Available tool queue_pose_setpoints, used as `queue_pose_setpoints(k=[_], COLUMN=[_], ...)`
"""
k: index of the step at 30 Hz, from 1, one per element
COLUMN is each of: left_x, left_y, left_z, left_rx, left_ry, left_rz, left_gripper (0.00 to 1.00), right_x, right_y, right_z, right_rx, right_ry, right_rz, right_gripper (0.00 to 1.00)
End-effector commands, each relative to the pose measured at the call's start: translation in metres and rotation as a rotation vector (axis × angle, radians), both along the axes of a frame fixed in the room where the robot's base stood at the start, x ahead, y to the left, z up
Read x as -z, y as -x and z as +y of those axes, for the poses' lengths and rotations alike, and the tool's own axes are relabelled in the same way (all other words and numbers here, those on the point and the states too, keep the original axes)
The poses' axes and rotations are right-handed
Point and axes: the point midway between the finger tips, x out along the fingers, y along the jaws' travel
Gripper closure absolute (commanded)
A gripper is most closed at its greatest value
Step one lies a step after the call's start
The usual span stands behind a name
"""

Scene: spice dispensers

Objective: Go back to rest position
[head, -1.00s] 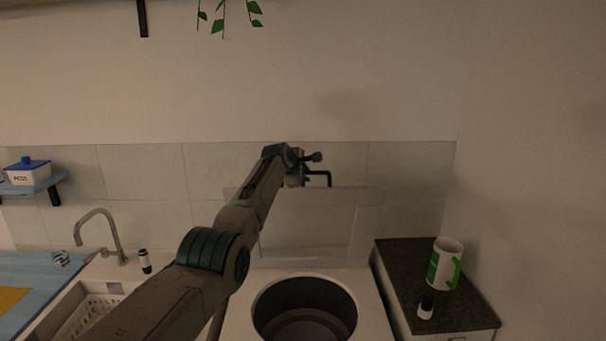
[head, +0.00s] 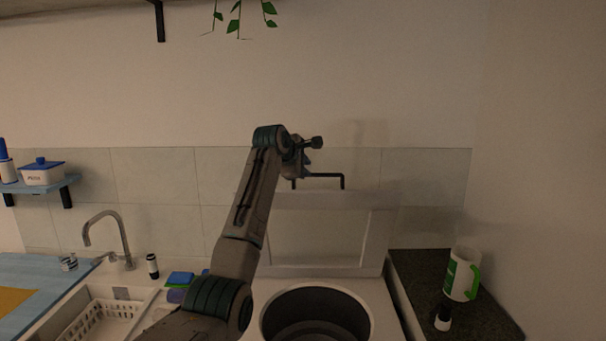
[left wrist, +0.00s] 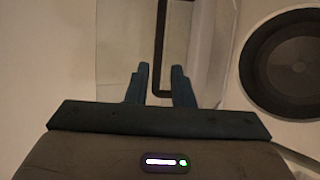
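My left arm reaches in from the lower left in the head view, and its gripper (head: 305,165) is raised in front of the tiled wall, near the black handle (head: 343,181) of the raised white lid (head: 315,240). In the left wrist view the two blue fingers of the left gripper (left wrist: 158,82) stand apart with a gap between them and nothing held. My right gripper is in neither view.
A round dark opening (head: 316,318) lies below the lid. A faucet (head: 122,235) and white basket (head: 103,322) are at left. A plant (head: 235,20) hangs above.

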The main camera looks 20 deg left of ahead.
Motion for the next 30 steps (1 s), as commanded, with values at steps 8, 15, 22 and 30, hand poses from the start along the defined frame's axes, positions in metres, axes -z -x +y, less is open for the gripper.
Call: queue_pose_setpoints(k=[8,15,22,30], left_x=[-0.006,-0.004,0.071,0.223], left_y=[0.010,0.010,0.024,0.089], left_z=[0.002,0.002,0.004,0.009], left_rx=[0.000,0.001,0.054,0.217], left_ry=[0.000,-0.002,-0.117,-0.397], left_rz=[0.001,0.003,0.040,0.123], left_gripper=[0.79,0.79,0.79,0.79], right_x=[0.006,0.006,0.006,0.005], right_y=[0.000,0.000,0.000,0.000], right_z=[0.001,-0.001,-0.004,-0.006], right_rx=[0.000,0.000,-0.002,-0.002], right_ry=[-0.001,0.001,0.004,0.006], right_rz=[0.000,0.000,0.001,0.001], right_gripper=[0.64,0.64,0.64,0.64])
